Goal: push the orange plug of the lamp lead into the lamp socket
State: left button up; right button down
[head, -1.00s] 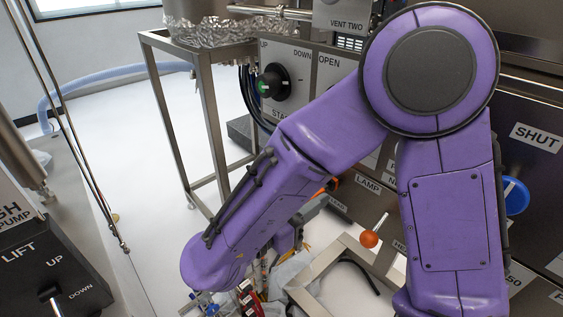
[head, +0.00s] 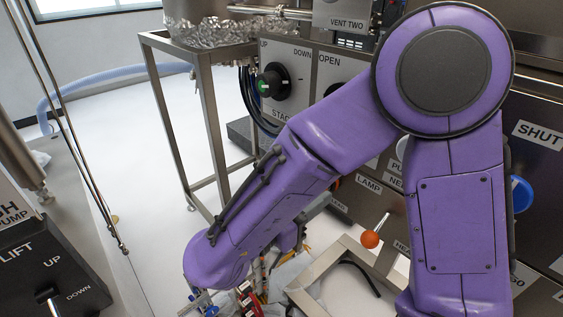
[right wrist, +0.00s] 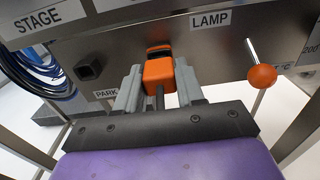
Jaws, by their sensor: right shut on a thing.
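In the right wrist view my right gripper (right wrist: 159,86) is shut on the orange plug (right wrist: 158,73), with a grey finger on each side and the dark lead running back between them. The lamp socket (right wrist: 158,49), a dark opening with an orange rim, is straight in front of the plug, left of the LAMP label. The plug overlaps the socket's lower part; I cannot tell whether its tip is inside. In the head view my purple right arm hides most of this spot. My left gripper is in neither view.
An orange ball-ended lever (right wrist: 262,77) sticks out right of the socket; it also shows in the head view (head: 370,239). A dark square PARK hole (right wrist: 88,68) is to the left. A metal frame (head: 325,270) stands below the panel.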

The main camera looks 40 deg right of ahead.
jog(key=shift+d+b, duration=0.35)
jog(key=shift+d, duration=0.45)
dwell(0.8)
jog(key=c, duration=0.6)
grip_release()
jog(key=shift+d, duration=0.1)
jog(key=a, duration=0.7)
jog(key=shift+s+b, duration=0.2)
jog(key=shift+b, duration=0.1)
